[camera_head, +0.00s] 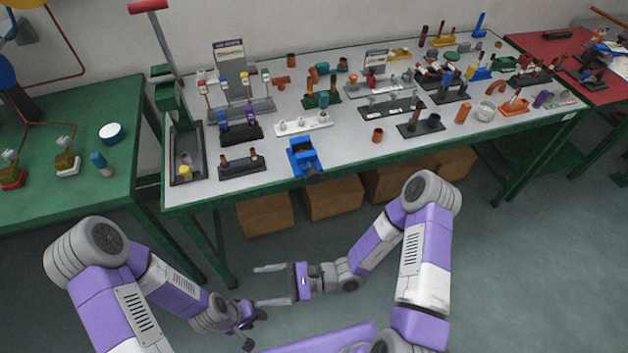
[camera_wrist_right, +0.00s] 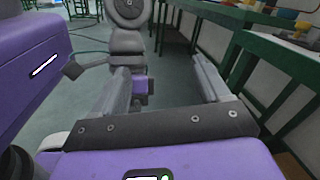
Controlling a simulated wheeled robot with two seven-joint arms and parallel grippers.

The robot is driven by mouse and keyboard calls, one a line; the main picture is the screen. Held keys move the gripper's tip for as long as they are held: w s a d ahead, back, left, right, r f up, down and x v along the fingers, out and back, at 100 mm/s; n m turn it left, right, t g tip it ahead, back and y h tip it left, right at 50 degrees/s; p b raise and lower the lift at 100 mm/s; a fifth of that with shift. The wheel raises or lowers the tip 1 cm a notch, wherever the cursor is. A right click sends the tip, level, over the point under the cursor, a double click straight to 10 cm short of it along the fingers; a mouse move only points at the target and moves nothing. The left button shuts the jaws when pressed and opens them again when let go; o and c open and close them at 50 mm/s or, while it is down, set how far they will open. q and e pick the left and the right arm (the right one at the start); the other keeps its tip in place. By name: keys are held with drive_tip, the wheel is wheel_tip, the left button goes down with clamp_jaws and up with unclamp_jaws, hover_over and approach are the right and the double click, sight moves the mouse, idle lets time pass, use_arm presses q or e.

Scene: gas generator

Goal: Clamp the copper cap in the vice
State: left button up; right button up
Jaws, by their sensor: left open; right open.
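The blue vice (camera_head: 303,158) stands at the front edge of the grey-topped table, with something brownish between or near its jaws. A short copper piece (camera_head: 377,135) stands upright on the table to its right; another copper piece (camera_head: 292,60) stands further back. I cannot tell which copper piece is the cap. My right gripper (camera_head: 257,285) is open and empty, in front of and below the table; its spread fingers also show in the right wrist view (camera_wrist_right: 160,68). My left gripper (camera_head: 249,326) is low beside it, open, away from the table; its fingers are small and dark.
Racks of fittings and tools crowd the grey table (camera_head: 345,150). A green press (camera_head: 172,105) stands at its left end. Cardboard boxes (camera_head: 332,198) sit beneath. A green table (camera_head: 110,165) is at left, a red one (camera_head: 545,48) at right. Open floor lies in front.

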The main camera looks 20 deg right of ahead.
drive_tip(key=w+d+r+m+t+h, duration=0.1)
drive_tip(key=w+d+r+m+t, duration=0.1)
drive_tip(key=w+d+m+t, duration=0.3)
drive_tip(key=w+r+m+t+h, duration=0.1)
drive_tip(key=w+r+m+t, duration=0.1)
drive_tip(key=w+m+t, duration=0.35)
drive_tip(key=m+t+h+b, duration=0.1)
drive_tip(key=m+t+h, duration=0.85)
drive_tip(key=h, duration=0.55)
approach(315, 181)
drive_tip(key=x, duration=0.4)
drive_tip(key=b+x, duration=0.2)
drive_tip(key=x, duration=0.5)
drive_tip(key=shift+w, duration=0.15)
